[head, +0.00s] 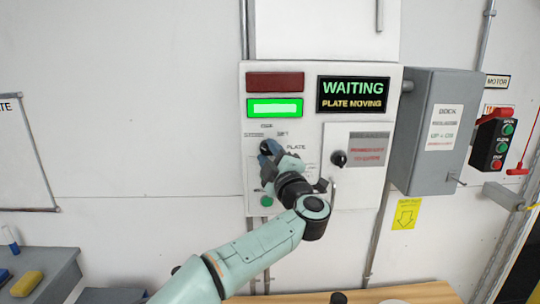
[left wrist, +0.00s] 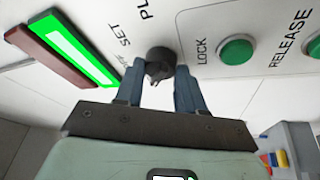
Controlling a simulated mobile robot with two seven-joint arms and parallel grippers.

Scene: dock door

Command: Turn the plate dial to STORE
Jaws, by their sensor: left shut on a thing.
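The plate dial (left wrist: 160,62) is a dark round knob on the white control panel (head: 228,174). In the left wrist view it sits between the two blue-grey fingers of my left gripper (left wrist: 160,82), which is shut on it. In the head view my left gripper (head: 270,150) covers most of the dial. Small labels surround it; SET reads in the wrist view, but the dial's pointing direction cannot be told. The display (head: 353,94) reads WAITING, PLATE MOVING. A green lamp (head: 275,108) is lit below a dark red one (head: 275,82). My right gripper is not in view.
Green LOCK (left wrist: 235,50) and RELEASE buttons are close to the dial. A second black knob (head: 338,158) is on a panel to the right. A grey box (head: 432,130) and a motor button station (head: 492,143) are farther right. A wooden surface (head: 425,292) lies below.

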